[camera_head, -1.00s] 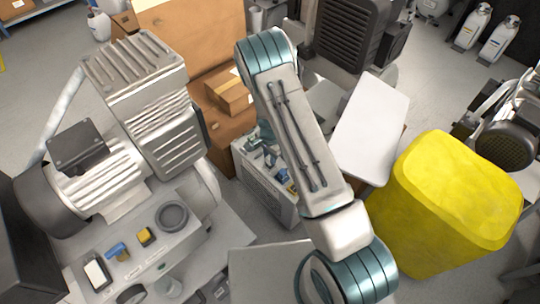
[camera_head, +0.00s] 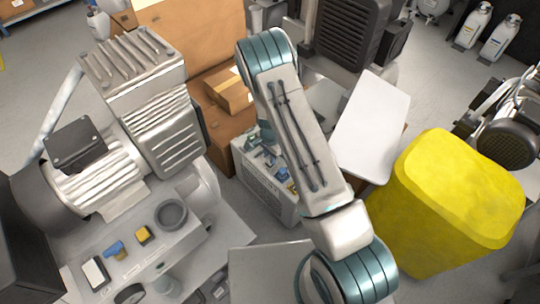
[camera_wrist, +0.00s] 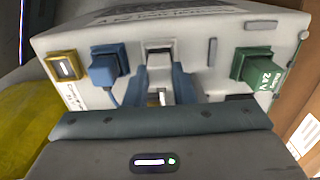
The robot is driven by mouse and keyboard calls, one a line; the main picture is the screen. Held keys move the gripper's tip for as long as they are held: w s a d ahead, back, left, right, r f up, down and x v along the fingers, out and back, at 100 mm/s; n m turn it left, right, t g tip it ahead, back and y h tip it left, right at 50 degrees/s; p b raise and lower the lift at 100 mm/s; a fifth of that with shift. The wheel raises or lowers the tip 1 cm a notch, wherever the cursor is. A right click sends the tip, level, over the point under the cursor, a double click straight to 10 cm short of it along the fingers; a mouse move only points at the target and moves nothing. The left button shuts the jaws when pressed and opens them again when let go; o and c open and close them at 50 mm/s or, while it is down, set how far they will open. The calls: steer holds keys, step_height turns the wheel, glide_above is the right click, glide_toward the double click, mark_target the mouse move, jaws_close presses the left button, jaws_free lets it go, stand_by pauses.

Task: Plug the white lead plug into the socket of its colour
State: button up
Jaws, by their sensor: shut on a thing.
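In the wrist view, the two blue fingers of my gripper (camera_wrist: 162,88) are closed around a small pale plug (camera_wrist: 160,76). The plug is at the face of a light grey box, directly in front of a socket with a pale frame and dark opening (camera_wrist: 160,45). The fingers hide part of the plug, and I cannot tell whether it is seated.
Beside the gripper on the box face are a blue plug (camera_wrist: 104,68) with a lead and a yellow socket (camera_wrist: 63,66) on the left, and a green plug (camera_wrist: 252,66) on the right. A yellow covered bin (camera_head: 450,200) stands right of my arm.

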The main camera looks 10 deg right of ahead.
steer(key=shift+f+b, duration=0.35)
steer(key=shift+f, duration=0.1)
steer(key=o, duration=1.4)
steer(key=shift+c, duration=0.2)
steer(key=shift+r, duration=0.1)
steer(key=shift+r+p, duration=2.45)
steer(key=shift+r, duration=1)
